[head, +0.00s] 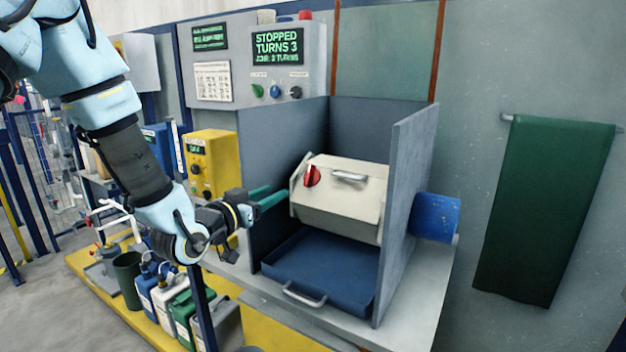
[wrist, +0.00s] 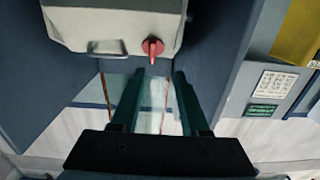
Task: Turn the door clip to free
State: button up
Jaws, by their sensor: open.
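The door clip (head: 312,176) is a red knob on the left part of the cream barrel's front, beside a grey bar handle (head: 349,176). In the wrist view the red clip (wrist: 153,48) hangs from the barrel's edge, with its lever pointing down toward my fingers. The barrel (head: 340,205) sits tilted inside a grey booth. My gripper (head: 272,197) is at the booth's left opening, left of and a little below the clip. Its two green fingers (wrist: 153,98) are apart with nothing between them, and the clip lies beyond their tips, not touched.
A blue tray (head: 320,272) with a handle lies below the barrel. The booth's right wall (head: 408,200) stands close beside the barrel. A yellow box (head: 211,162) stands left of the booth.

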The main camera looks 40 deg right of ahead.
aim_at(308, 175)
jog(key=p+x, duration=0.1)
jog(key=x, duration=0.2)
jog(key=s+p+x, duration=0.1)
jog(key=x, duration=0.3)
jog(key=r+p+x, duration=0.1)
jog(key=p+x, duration=0.1)
jog(key=x, duration=0.2)
jog(key=shift+s+d, duration=0.15)
jog(key=shift+d, duration=0.05)
jog(key=shift+d+f, duration=0.1)
jog(key=shift+d, duration=0.4)
grip_shut()
